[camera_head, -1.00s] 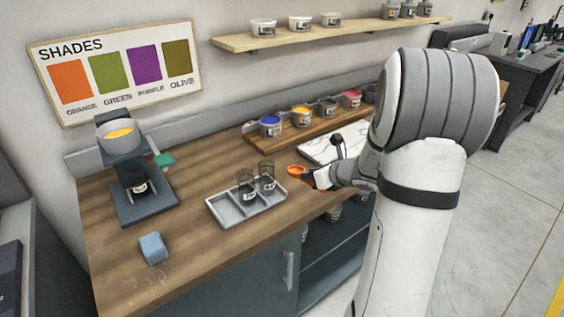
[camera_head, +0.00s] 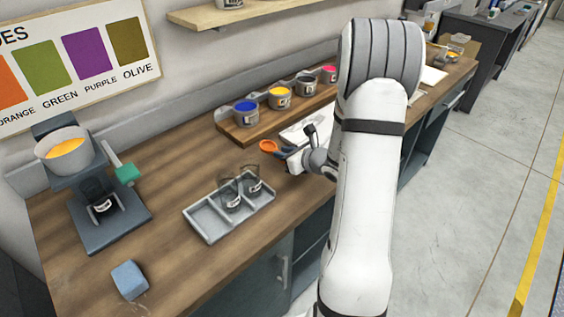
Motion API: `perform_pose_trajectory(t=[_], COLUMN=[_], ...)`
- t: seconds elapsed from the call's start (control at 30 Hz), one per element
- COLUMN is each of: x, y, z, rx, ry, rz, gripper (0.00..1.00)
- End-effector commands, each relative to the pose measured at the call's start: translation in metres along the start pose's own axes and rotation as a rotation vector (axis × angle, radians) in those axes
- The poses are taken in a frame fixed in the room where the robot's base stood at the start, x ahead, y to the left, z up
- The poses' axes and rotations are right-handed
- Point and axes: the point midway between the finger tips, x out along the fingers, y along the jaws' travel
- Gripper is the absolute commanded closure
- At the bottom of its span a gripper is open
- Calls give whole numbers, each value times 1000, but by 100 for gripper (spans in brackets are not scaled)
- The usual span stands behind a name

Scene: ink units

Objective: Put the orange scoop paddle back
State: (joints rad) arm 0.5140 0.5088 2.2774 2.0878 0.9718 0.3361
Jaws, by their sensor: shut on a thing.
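The orange scoop paddle (camera_head: 268,146) shows its round orange end above the counter, just behind the grey tray. My gripper (camera_head: 286,153) is shut on the paddle and holds it out to the left. Much of the paddle's handle is hidden by the gripper. Behind the gripper, several pots of colour stand in a row on a raised wooden rack, among them a blue pot (camera_head: 246,113), a yellow pot (camera_head: 280,98) and a pink pot (camera_head: 329,76). My arm covers part of the rack's right side.
A grey divided tray (camera_head: 207,222) holds glass jars. A dispenser (camera_head: 110,226) with an orange-filled hopper stands at the left, and a blue block (camera_head: 129,280) lies in front. A white marbled board (camera_head: 298,133) lies behind my gripper. Wood (camera_head: 170,195) is bare between dispenser and tray.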

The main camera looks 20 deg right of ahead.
Motion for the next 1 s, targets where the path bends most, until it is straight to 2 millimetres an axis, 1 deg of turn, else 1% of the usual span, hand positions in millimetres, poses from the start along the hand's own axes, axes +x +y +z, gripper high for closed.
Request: perform_pose_trajectory(t=[0.1,0.23,0.33,0.57,0.6,0.83,1.0], x=[7,14,16,16,16,17,17], y=[2,2,2,3,3,3,3], z=[-16,-30,-34,-34,-34,-34,-34], rx=[2,1,-2,-3,-3,-3,-3], ry=[3,1,0,0,0,0,0], rz=[5,6,6,6,6,7,7], gripper=[100,100,100,100,76,57,57])
